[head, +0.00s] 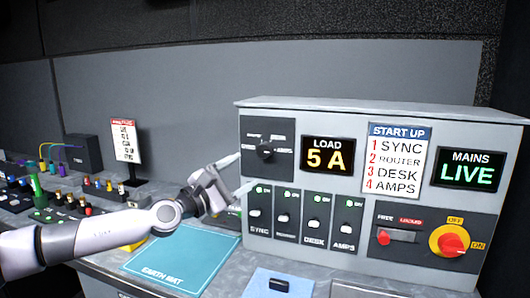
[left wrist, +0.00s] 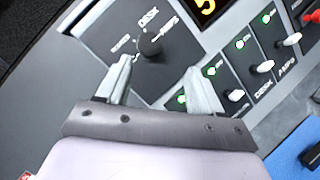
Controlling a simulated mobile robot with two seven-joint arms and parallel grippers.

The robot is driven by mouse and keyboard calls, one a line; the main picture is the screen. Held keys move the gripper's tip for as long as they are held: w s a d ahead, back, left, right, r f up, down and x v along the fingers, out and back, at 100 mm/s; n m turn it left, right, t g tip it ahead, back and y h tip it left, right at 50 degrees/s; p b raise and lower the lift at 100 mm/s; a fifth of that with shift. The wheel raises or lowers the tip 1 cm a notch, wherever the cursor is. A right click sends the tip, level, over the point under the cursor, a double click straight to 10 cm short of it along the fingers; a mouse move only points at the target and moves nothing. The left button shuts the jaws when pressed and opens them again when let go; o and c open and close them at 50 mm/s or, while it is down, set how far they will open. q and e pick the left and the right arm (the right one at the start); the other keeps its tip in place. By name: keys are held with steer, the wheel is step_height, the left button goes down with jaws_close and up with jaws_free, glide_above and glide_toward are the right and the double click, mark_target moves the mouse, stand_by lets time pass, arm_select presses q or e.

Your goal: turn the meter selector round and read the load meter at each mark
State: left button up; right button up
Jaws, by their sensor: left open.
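The meter selector (head: 265,150) is a black knob on a dark square plate at the upper left of the grey panel. It also shows in the left wrist view (left wrist: 149,43), where its marks include DESK and AMPS; the others are hard to read. The load meter (head: 327,156) right of it reads 5 A in yellow. My left gripper (head: 240,174) is open and empty, in front of the panel just left of and below the knob. In the left wrist view its fingers (left wrist: 152,82) point at the plate, with the knob beyond the tips. My right gripper is not in view.
Below the selector is a row of breaker switches (head: 286,217) with green lamps lit. A start-up card (head: 397,160), a MAINS LIVE display (head: 469,169) and a red-and-yellow rotary switch (head: 452,241) are to the right. A teal earth mat (head: 182,261) lies on the desk.

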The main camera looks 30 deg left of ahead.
mark_target(262, 152)
arm_select(q)
steer(key=shift+m, duration=0.5)
steer(key=w+r, duration=0.1)
steer(key=w+p, duration=0.1)
steer(key=w, duration=0.1)
steer(key=w+r+p, duration=0.1)
steer(key=w, duration=0.1)
steer(key=shift+w+r, duration=0.25)
steer(key=shift+r, duration=0.1)
steer(key=shift+x, duration=0.9)
steer(key=shift+f, duration=0.1)
steer(key=c, duration=1.1)
